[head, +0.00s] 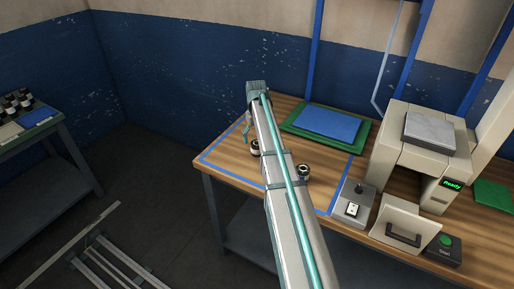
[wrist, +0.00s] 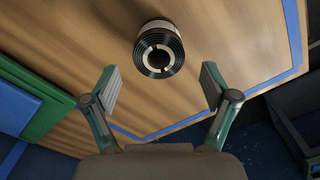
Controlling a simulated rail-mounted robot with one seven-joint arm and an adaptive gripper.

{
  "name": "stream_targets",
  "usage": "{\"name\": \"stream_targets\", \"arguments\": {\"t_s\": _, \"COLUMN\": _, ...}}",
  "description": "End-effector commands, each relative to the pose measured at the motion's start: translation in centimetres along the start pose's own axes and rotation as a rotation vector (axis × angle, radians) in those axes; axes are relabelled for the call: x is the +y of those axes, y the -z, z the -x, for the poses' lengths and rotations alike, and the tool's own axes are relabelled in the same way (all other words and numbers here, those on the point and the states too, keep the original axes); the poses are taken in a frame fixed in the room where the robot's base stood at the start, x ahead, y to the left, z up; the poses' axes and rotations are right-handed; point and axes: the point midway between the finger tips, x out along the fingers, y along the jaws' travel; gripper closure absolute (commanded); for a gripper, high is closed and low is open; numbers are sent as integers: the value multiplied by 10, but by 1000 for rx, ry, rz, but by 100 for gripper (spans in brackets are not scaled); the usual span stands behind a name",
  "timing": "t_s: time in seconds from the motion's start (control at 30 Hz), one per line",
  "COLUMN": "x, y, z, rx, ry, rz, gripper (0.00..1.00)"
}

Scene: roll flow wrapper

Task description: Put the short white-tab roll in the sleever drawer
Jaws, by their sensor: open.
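My gripper (head: 247,130) is open and empty over the left part of the wooden bench. In the wrist view, a black roll with a pale band and a hollow core (wrist: 159,50) stands on the wood, just beyond the open fingertips (wrist: 160,87) and roughly centred between them. In the head view, one dark roll with a pale band (head: 254,148) is beside my arm, partly hidden by it. A second dark roll (head: 303,170) stands to the right of my arm. I cannot tell either roll's tab colour. The sleever's cream drawer front (head: 400,226) has a black handle; how far it is open is unclear.
The sleever machine (head: 412,150) shows a green "Ready" display. A blue pad on a green mat (head: 290,124) lies behind the rolls. A switch box (head: 353,205) and a green-button box (head: 444,249) flank the drawer. A side table (head: 45,142) at far left holds several rolls.

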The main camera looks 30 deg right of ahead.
Motion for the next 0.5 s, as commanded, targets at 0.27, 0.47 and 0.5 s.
{"name": "stream_targets", "arguments": {"t_s": 0.27, "x": 0, "y": 0, "z": -14, "rx": -1, "ry": -1, "rz": 1, "gripper": 15}}
{"name": "stream_targets", "arguments": {"t_s": 0.47, "x": 1, "y": -1, "z": -35, "rx": -2, "ry": 0, "rz": 2, "gripper": 15}}
{"name": "stream_targets", "arguments": {"t_s": 0.5, "x": 1, "y": -1, "z": -41, "rx": -3, "ry": 0, "rz": 2, "gripper": 15}}
